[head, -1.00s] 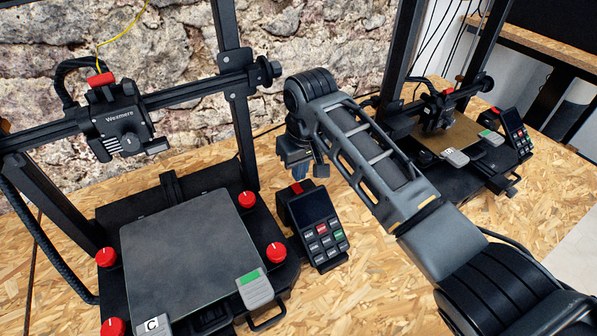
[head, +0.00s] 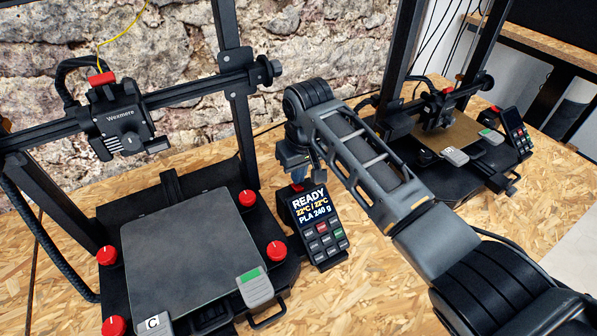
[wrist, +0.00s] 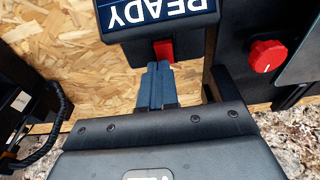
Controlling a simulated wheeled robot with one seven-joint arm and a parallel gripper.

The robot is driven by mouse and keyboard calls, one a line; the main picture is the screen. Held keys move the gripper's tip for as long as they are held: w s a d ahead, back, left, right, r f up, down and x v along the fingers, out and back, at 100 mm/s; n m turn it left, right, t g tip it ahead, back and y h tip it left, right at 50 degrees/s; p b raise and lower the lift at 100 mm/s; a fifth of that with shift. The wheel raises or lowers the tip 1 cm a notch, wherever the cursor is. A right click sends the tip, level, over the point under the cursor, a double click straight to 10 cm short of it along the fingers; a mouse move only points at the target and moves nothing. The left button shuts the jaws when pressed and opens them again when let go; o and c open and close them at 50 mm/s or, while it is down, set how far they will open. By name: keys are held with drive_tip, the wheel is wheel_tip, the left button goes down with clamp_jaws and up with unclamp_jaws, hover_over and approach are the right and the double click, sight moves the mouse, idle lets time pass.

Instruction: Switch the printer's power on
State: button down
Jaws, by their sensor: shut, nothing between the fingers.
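The near printer's control box (head: 316,225) stands right of its print bed. Its screen (head: 312,205) is lit and reads READY, 22°C / 22°C, PLA 240 g. The screen also shows upside down in the wrist view (wrist: 155,12). A red power switch (wrist: 163,50) sits on the back edge of the box. My gripper (wrist: 158,66) is shut and empty, its blue fingertips at the red switch, touching or nearly so. In the head view my gripper (head: 296,178) is just behind the top of the box, partly hidden by my wrist.
The near printer's grey bed (head: 190,250) has red knobs (head: 277,251) at its corners and a grey-green clip (head: 256,288). A second printer (head: 450,140) stands at the back right. Bare board shows between the printers. A stone wall is behind.

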drive_tip(key=shift+s+d+f, duration=0.1)
drive_tip(key=shift+s+f, duration=0.05)
drive_tip(key=shift+s, duration=0.05)
drive_tip(key=shift+s+d+p, duration=0.35)
drive_tip(key=shift+s+p, duration=0.15)
drive_tip(key=shift+p, duration=0.55)
drive_tip(key=shift+r, duration=0.25)
